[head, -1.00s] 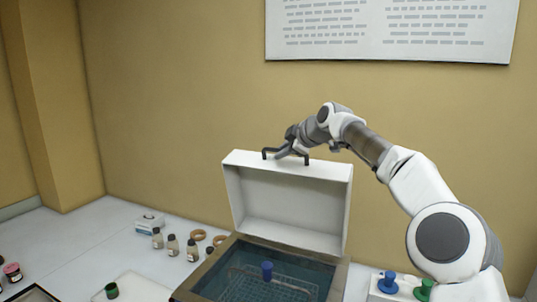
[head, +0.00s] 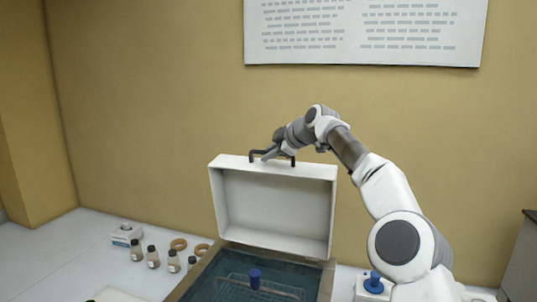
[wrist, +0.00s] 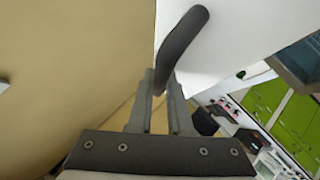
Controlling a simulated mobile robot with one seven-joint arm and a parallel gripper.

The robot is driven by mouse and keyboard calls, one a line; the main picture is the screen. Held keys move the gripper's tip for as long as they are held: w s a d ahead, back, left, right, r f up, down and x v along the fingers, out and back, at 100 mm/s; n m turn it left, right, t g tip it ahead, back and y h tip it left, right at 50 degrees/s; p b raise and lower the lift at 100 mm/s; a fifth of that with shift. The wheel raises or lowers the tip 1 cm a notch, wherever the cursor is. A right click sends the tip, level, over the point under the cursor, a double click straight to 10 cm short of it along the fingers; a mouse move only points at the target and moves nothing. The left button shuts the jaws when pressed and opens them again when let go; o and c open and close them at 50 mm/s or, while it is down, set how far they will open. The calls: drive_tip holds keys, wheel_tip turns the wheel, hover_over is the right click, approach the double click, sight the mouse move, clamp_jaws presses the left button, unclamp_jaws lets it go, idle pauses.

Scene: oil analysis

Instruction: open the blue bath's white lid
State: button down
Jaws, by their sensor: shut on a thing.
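The white lid (head: 275,205) stands raised and upright at the back of the bath (head: 190,284), its hollow inside facing the camera. The bath's opening shows a teal inside with a wire basket (head: 270,286) and a blue-topped thing (head: 255,277) in it. My gripper (head: 272,155) is at the dark handle (head: 290,158) on the lid's top edge, shut on it. In the wrist view the handle (wrist: 181,42) runs down between the two fingers (wrist: 160,100), with the white lid (wrist: 230,35) beside it.
Small bottles (head: 153,257), tan rings (head: 179,244) and a white-and-blue box (head: 126,235) stand on the counter left of the bath. A blue-knobbed thing (head: 374,283) stands at right. The wall (head: 130,130) is close behind the lid.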

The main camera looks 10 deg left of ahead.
drive_tip(key=c, duration=0.8)
unclamp_jaws()
drive_tip(key=shift+c, duration=0.2)
drive_tip(key=b+v, duration=0.5)
drive_tip(key=v, duration=1.2)
drive_tip(key=shift+r, duration=0.3)
drive_tip(key=shift+s, duration=0.15)
